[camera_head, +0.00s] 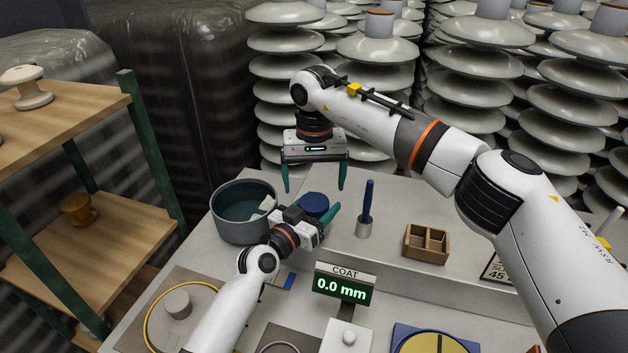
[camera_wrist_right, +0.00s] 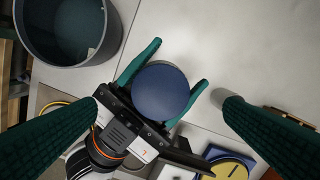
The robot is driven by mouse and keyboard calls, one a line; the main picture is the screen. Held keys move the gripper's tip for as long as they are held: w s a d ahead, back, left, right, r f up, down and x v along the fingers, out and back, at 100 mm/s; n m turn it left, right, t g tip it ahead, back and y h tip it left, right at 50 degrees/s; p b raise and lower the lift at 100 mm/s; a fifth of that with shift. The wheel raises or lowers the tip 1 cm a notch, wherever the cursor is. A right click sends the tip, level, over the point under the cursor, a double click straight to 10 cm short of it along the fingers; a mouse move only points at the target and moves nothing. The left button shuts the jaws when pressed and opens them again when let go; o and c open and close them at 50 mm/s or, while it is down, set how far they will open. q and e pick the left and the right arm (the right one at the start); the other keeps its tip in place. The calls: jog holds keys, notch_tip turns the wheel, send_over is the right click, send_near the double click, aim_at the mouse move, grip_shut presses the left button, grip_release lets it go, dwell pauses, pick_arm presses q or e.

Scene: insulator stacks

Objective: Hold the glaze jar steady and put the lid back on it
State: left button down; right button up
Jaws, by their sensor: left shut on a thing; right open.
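The glaze jar (camera_head: 315,203) is a short blue round thing on the pale bench, beside the large pot. In the right wrist view its flat blue top (camera_wrist_right: 161,90) faces up. I cannot tell whether that top is the lid, and no separate lid stands out. My left gripper (camera_head: 316,216) is shut on the jar from the near side, one finger on either side, as the right wrist view also shows (camera_wrist_right: 178,66). My right gripper (camera_head: 314,188) hangs above the jar, open and empty, fingers pointing down. The jar's lower body is partly hidden by my left gripper.
A grey-green pot (camera_head: 243,232) stands close left of the jar. A grey holder with a blue-handled tool (camera_head: 366,207) is at the right, then a wooden divided box (camera_head: 427,243). A COAT display (camera_head: 342,288) reads 0.0 mm in front. The bench behind the jar is clear.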

pick_arm(q)
jog(key=shift+f, duration=0.4)
pick_arm(e)
jog(key=shift+o, duration=0.6)
notch_tip(320, 180, up, 12)
jog(key=shift+s, duration=0.1)
pick_arm(q)
jog(key=c, duration=0.7)
grip_release()
jog(key=o, duration=0.4)
jog(key=shift+o, duration=0.2)
jog(key=shift+w+r, duration=0.1)
jog(key=shift+r, duration=0.1)
jog(key=v, duration=1.2)
jog(key=shift+b, duration=0.3)
pick_arm(e)
jog(key=shift+f, duration=0.4)
